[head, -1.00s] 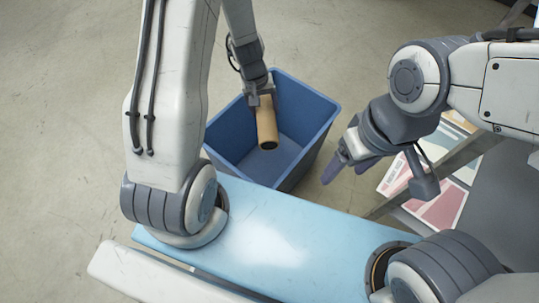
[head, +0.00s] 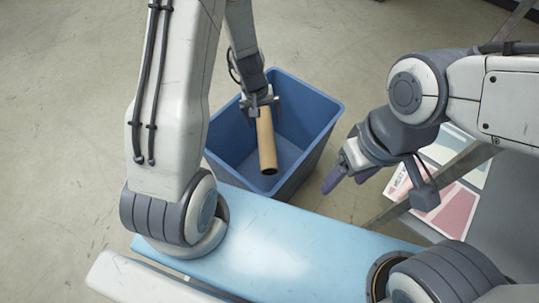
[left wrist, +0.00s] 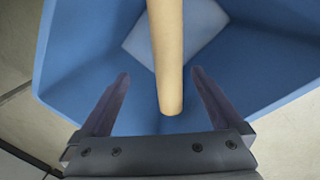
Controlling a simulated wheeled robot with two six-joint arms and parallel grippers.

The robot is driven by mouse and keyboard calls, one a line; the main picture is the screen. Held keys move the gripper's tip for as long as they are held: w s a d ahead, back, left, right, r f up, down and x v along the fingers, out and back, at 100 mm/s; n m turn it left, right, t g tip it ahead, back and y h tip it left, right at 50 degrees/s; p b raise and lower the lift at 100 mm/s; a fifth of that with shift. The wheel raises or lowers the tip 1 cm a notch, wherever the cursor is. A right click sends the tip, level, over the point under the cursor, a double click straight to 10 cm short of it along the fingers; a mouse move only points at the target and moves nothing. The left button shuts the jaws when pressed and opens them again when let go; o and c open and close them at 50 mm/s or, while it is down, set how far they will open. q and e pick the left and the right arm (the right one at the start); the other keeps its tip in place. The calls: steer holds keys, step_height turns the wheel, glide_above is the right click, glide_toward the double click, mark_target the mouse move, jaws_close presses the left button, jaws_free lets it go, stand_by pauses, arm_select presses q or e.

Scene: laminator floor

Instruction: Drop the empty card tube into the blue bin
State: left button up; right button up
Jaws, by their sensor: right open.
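The brown card tube (head: 266,140) is inside the outline of the blue bin (head: 313,135) in the head view, its dark open end towards me. My left gripper (head: 259,100) is over the bin at the tube's far end. In the left wrist view the tube (left wrist: 168,60) lies between the two spread fingers (left wrist: 161,76), with a gap on each side, above the blue bin (left wrist: 75,55). Whether the tube touches the bin cannot be told. My right gripper (head: 347,174) is open and empty, to the right of the bin.
Printed sheets (head: 450,200) lie at the right beside a grey frame bar. The light blue surface in front is part of my own body. The concrete floor (head: 70,120) left of and behind the bin is clear.

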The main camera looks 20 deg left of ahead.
arm_select(q)
step_height(320, 180, up, 10)
steer(key=a+p, duration=0.1)
steer(key=p, duration=0.4)
steer(key=shift+s+a+r+p, duration=0.15)
steer(key=shift+s+a+p, duration=0.1)
steer(key=shift+s+p, duration=0.1)
